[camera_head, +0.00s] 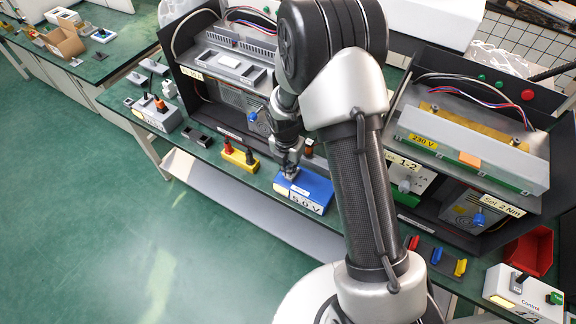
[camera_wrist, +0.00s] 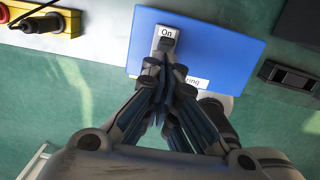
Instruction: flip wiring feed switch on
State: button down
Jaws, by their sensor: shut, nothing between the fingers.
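A label ending in "ring" is partly hidden behind my fingers. My gripper (camera_head: 289,172) is shut and empty over the left part of the box. In the wrist view, my closed fingertips (camera_wrist: 166,66) sit just short of the switch and cover its near part. I cannot tell whether they touch it, or how the lever is tilted.
A yellow block (camera_head: 240,159) with red and black posts stands left of the blue box. A dark socket block (camera_wrist: 290,78) lies to its right in the wrist view. Equipment racks stand behind. My arm hides much of the bench to the right.

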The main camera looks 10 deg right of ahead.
jog(key=shift+r+p, duration=0.8)
jog(key=shift+s+a, duration=0.1)
jog(key=shift+a, duration=0.05)
